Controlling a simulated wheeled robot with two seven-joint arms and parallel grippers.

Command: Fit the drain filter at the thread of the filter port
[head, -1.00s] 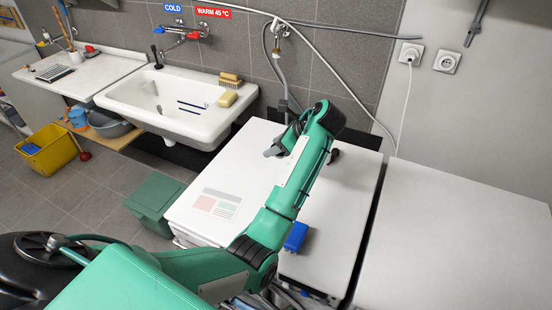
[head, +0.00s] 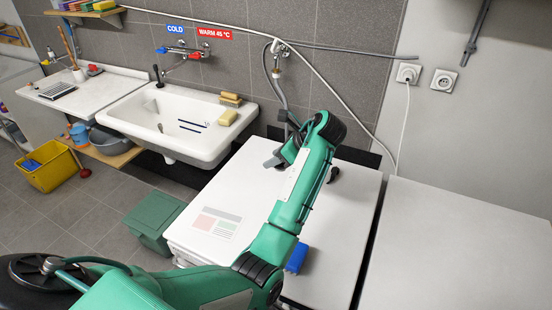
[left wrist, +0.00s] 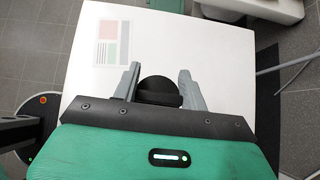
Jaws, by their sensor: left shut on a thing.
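My left gripper (head: 300,168) is over the white machine top (head: 350,205), with its arm reaching across from the lower left. In the left wrist view the left gripper (left wrist: 159,84) has its two grey fingers on either side of a round black part (left wrist: 158,90), which it holds. This looks like the drain filter; its thread is hidden from this side. In the head view the arm hides most of the held part. The filter port is not visible in either view. My right gripper is not in view.
A blue item (head: 297,259) lies on the machine top, partly behind my arm. A white sink (head: 185,125) stands behind to the left, a green bin (head: 155,218) beside the machine. Another white top (head: 460,250) on the right is clear. A hose and taps hang on the wall.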

